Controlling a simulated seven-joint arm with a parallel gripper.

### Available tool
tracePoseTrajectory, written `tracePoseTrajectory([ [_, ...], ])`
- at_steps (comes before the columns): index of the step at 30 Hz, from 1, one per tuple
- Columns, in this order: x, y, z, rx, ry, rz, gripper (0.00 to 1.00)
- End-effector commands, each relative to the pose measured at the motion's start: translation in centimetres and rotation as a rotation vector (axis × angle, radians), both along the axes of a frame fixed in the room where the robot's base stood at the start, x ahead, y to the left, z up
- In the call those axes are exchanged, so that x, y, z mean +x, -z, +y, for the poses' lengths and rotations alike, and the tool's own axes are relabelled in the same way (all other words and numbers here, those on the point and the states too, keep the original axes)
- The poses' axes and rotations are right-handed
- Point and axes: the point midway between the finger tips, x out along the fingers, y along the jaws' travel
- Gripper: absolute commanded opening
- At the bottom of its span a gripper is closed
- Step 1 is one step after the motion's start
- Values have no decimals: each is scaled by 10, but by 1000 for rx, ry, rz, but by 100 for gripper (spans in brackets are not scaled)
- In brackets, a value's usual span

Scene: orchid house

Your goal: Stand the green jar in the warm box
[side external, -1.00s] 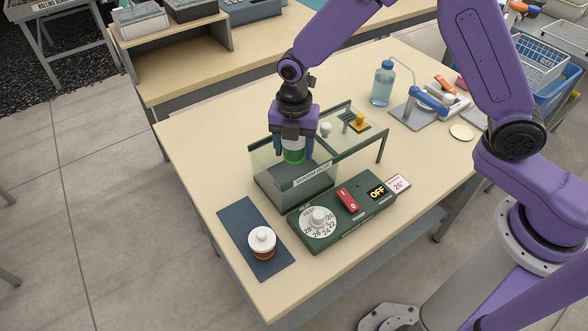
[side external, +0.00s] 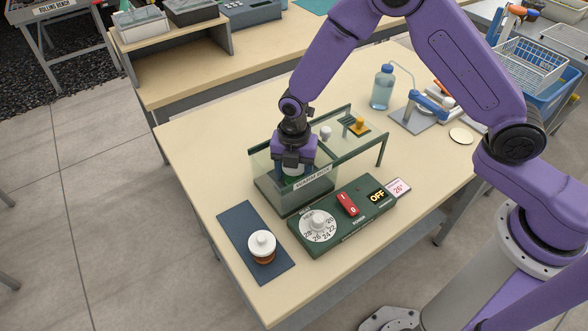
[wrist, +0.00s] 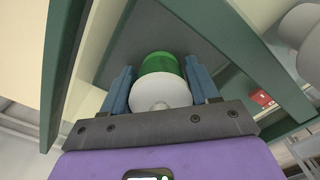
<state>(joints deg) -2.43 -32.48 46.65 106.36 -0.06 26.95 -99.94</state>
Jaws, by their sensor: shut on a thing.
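The green jar (wrist: 158,64) with a white lid is between the blue fingers of my gripper (wrist: 160,88) in the wrist view. My gripper is shut on it. In the side view my gripper (side external: 292,168) reaches down into the open-topped, glass-walled warm box (side external: 297,202). The jar (side external: 291,181) shows only in part there, behind the glass and below the gripper. It looks upright and inside the walls. I cannot tell whether its base touches the box floor.
A control unit (side external: 335,226) with a dial, red switch and "OFF" display stands before the box. An amber jar with white lid (side external: 262,244) stands on a dark mat (side external: 240,222) at left. A glass lid panel (side external: 355,142) extends behind right. A wash bottle (side external: 382,88) stands farther back.

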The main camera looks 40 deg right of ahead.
Motion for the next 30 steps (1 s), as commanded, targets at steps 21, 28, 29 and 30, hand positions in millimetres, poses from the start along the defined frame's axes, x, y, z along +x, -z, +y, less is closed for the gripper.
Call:
tracePoseTrajectory([
  [21, 1, -34, 1, 3, 0, -4, 85],
  [28, 1, -80, 1, 4, 0, -5, 85],
  [29, 1, -86, 1, 4, 0, -5, 85],
  [30, 1, -93, 1, 3, 0, -4, 85],
])
